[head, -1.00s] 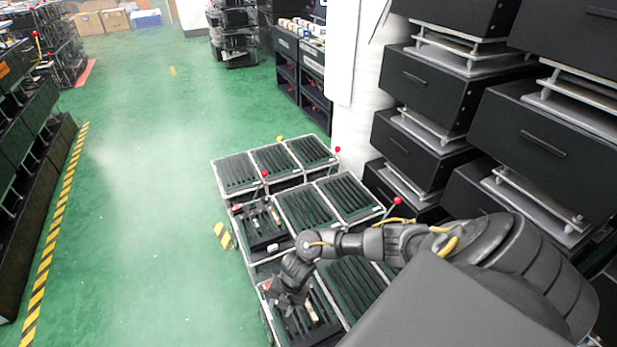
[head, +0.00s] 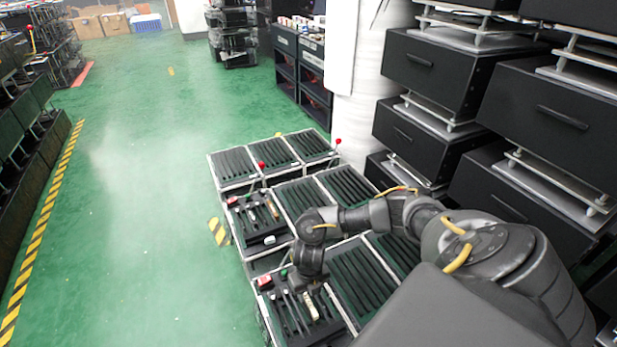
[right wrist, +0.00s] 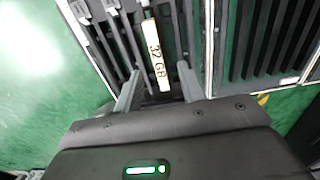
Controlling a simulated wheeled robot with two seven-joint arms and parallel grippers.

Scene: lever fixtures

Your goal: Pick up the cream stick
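The cream stick (right wrist: 156,52) lies lengthwise in a slot of a black tray in the right wrist view, with "32 GB" written on it. It also shows in the head view (head: 311,305), just below my right gripper (head: 308,278). In the right wrist view my right gripper (right wrist: 160,84) is open. Its two grey fingers stand apart on either side of the stick's near end, with space between each finger and the stick. I cannot tell the height of the fingertips above the tray. My left gripper is in neither view.
The tray (head: 270,322) also holds several dark sticks and a red-and-white item (head: 264,282). Another tray with mixed items (head: 262,240) stands behind it. Slotted black trays adjoin on the right, and two red-knobbed levers rise among them. Green floor (head: 150,220) is free on the left.

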